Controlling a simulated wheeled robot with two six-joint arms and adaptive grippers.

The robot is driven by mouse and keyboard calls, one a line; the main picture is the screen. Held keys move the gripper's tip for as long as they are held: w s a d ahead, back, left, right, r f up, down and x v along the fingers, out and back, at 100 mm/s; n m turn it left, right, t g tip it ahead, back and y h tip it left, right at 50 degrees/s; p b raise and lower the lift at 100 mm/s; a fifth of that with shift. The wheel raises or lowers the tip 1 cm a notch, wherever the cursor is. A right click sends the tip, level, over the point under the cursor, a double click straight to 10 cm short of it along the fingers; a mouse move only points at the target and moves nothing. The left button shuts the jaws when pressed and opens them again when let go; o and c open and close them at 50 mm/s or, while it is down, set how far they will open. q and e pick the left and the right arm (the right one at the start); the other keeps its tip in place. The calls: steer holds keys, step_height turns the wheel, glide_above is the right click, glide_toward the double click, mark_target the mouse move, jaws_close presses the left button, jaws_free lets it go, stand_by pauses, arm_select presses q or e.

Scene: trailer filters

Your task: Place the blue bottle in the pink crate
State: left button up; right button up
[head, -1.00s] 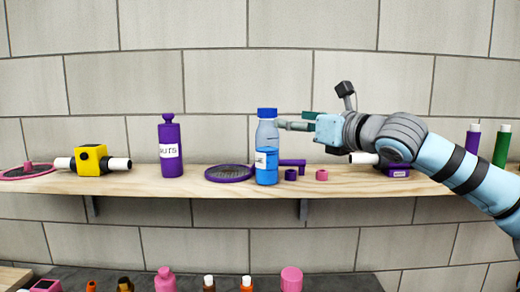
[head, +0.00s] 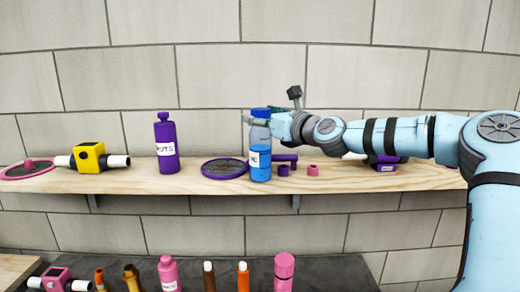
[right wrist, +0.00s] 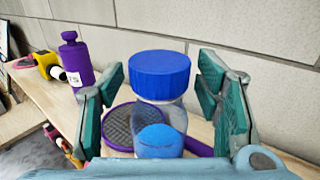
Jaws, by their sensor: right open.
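The blue bottle (head: 260,158), with a blue cap, clear upper body and white label, stands upright on the wooden shelf. In the right wrist view, the blue cap (right wrist: 160,75) is between the two teal fingers (right wrist: 160,105), with gaps on both sides. The pink crate is not in these views. My left gripper is not in view.
A purple bottle (head: 166,145) and a yellow block with white pipe ends (head: 90,158) stand left on the shelf (head: 225,187). A round purple-rimmed filter (head: 224,168) lies beside the blue bottle. Small purple and pink rings (head: 313,170) sit right. Several bottles stand on a dark surface below.

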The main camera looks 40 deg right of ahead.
steer(key=shift+w, duration=0.7)
steer(key=shift+s, duration=0.15)
steer(key=shift+c, duration=0.3)
jaws_close()
